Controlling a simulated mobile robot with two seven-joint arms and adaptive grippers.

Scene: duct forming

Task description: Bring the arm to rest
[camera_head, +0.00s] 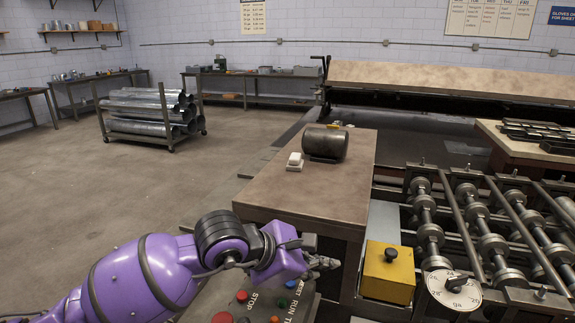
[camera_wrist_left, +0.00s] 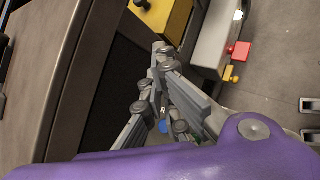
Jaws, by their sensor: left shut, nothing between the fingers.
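My purple left arm comes in from the lower left in the head view. Its gripper (camera_head: 322,263) is shut and empty, held above a control panel (camera_head: 243,311) with red, green and blue buttons. The panel's lettering shows "STOP" and "RUN", and the arm hides part of it. In the left wrist view the grey fingers of the left gripper (camera_wrist_left: 160,75) are together with nothing between them. My right gripper is not in view.
A yellow box with a black knob (camera_head: 389,270) and a roller machine (camera_head: 478,240) stand right. Open floor lies left, before a pipe cart (camera_head: 150,113).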

